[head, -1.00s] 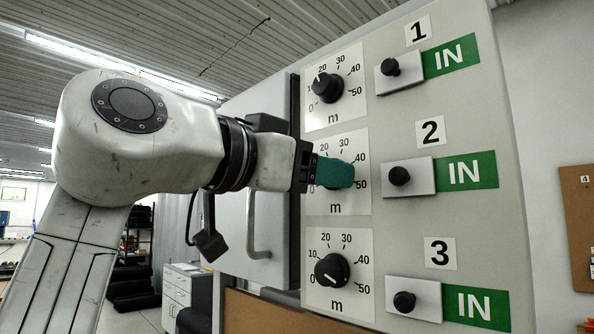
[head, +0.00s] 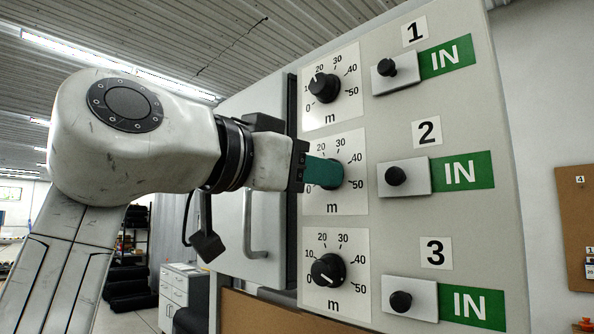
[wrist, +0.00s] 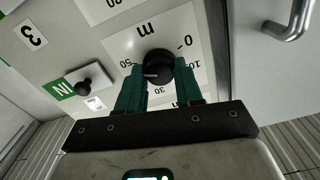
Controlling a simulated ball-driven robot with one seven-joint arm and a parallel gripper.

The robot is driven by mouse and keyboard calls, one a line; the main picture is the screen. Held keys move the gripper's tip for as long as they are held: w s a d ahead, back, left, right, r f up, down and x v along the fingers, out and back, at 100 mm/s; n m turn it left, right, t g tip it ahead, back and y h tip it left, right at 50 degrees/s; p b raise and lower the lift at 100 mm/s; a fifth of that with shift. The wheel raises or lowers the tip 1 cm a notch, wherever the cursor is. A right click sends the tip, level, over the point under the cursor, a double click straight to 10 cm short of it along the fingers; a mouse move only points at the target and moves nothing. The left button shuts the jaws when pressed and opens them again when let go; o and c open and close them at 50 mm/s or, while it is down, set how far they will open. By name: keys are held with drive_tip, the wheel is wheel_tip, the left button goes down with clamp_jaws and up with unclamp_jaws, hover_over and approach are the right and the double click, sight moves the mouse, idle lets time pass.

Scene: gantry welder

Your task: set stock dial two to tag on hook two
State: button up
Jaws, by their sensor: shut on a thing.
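Stock dial two is the black round knob in the middle row of the panel. In the head view my gripper (head: 328,172) covers most of it, and its teal fingers reach it from the left. In the wrist view, dial two (wrist: 158,65) shows upside down between the two teal fingertips, which are shut on it. Its white pointer mark faces left in that view, on the side of the 50. The exact reading is unclear because the fingers cover part of the scale. Hook two and its tag cannot be made out.
Dial one (head: 323,88) is above and dial three (head: 328,270) below. A small black knob on a plate (head: 396,176) beside a green IN sign (head: 460,173) is to the right. A door handle (head: 250,225) is left. A brown board (head: 578,220) hangs far right, partly cut off.

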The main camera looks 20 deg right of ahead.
drive_tip(key=shift+n, duration=8.8)
drive_tip(key=o, duration=1)
drive_tip(key=shift+o, duration=0.2)
